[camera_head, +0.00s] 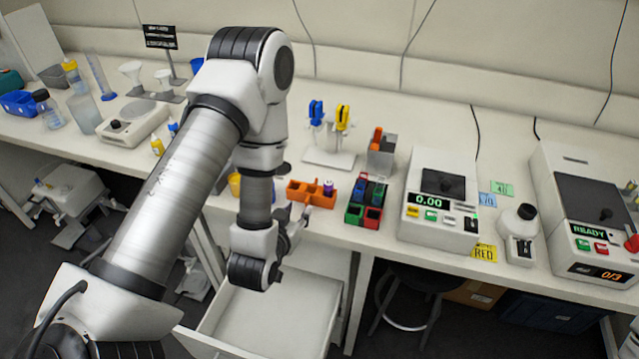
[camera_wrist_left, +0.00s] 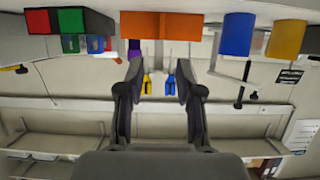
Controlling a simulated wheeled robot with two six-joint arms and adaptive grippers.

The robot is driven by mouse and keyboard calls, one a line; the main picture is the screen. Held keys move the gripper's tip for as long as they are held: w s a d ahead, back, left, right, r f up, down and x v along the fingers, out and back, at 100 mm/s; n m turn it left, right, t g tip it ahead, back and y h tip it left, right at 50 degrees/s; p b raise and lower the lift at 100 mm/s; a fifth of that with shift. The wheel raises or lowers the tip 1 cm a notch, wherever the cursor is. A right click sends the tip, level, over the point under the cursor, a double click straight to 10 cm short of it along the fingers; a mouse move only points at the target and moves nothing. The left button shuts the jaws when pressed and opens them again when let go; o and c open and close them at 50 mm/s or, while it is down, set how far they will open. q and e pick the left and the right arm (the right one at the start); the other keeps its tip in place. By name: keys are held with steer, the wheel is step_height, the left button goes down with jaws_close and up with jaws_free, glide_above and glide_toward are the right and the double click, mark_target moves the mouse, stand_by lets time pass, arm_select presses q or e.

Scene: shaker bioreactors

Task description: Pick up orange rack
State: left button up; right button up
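The orange rack (camera_head: 312,194) lies on the bench near its front edge, with a purple item in its right end. In the left wrist view, which is upside down, the orange rack (camera_wrist_left: 160,25) sits just past the fingertips, with the purple item (camera_wrist_left: 134,47) beside it. My left gripper (camera_head: 298,217) is at the bench's front edge, just in front of the rack. In the left wrist view my left gripper (camera_wrist_left: 159,75) has its fingers apart with nothing between them. My right gripper is not in view.
Red, green and blue racks (camera_head: 366,199) stand close to the right of the orange rack. A yellow cup (camera_head: 235,184) is to the left. An open drawer (camera_head: 275,315) juts out below.

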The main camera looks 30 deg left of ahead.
mark_target(307, 197)
arm_select(q)
steer(key=p+x, duration=0.2)
steer(key=x, duration=0.5)
steer(key=shift+a, duration=0.15)
steer(key=shift+w+f, duration=0.15)
steer(key=shift+f, duration=0.1)
jaws_close()
